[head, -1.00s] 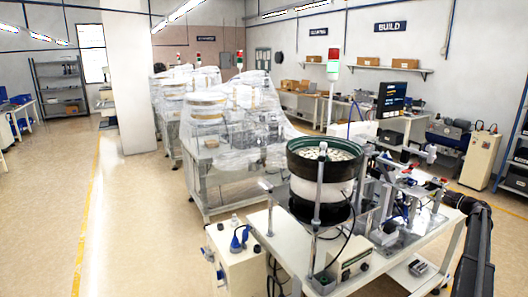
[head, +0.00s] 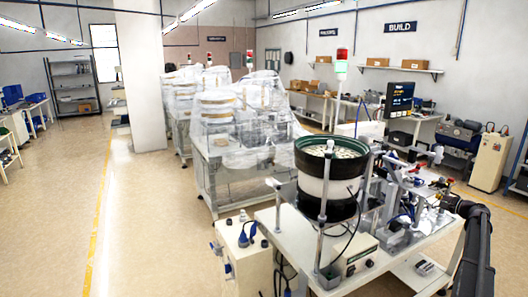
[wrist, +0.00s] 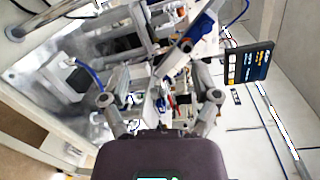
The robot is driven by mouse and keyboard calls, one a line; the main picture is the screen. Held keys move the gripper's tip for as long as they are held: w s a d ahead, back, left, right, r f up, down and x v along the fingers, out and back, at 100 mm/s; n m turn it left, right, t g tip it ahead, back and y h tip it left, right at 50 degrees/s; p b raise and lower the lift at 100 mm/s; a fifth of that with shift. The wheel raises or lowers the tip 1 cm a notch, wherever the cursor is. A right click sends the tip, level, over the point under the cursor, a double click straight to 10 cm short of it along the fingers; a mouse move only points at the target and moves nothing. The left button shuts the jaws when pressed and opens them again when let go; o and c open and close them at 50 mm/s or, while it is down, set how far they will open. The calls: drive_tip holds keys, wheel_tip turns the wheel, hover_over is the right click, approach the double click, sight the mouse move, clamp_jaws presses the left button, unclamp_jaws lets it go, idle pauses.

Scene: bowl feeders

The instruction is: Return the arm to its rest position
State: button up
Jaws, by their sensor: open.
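My arm shows at the right edge of the head view, dark and bent over the right end of the feeder table (head: 280,226). My gripper (wrist: 165,103) shows in the wrist view with its two grey fingers spread apart. I see nothing held between the fingers. Behind them is the metal and blue machinery of the bowl feeder station (head: 410,200). In the head view the gripper itself is hard to make out among the fixtures.
A green-rimmed bowl feeder (head: 328,175) stands on the table. A monitor (head: 399,99) rises behind the fixtures and also shows in the wrist view (wrist: 250,66). Plastic-covered machines (head: 235,120) stand behind. The floor at left (head: 60,200) is clear.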

drive_tip(key=s+a+f+n+g, duration=0.3)
drive_tip(key=a+f, duration=0.1)
drive_tip(key=a, duration=0.9)
drive_tip(key=s+a+f+n+g, duration=0.2)
drive_tip(key=a+f+g, duration=0.1)
drive_tip(key=a, duration=1)
drive_tip(key=s+a+f+n+g, duration=0.3)
drive_tip(key=a+f, duration=0.1)
drive_tip(key=a, duration=1)
drive_tip(key=s+a+f+n+g+h, duration=0.3)
drive_tip(key=s+a, duration=0.6)
drive_tip(key=s, duration=0.4)
drive_tip(key=s+a+f+n+g+h, duration=0.3)
drive_tip(key=s+a+n+h, duration=0.1)
drive_tip(key=s+a, duration=0.6)
drive_tip(key=s, duration=0.3)
drive_tip(key=shift+a+n, duration=0.3)
drive_tip(key=shift+n, duration=0.1)
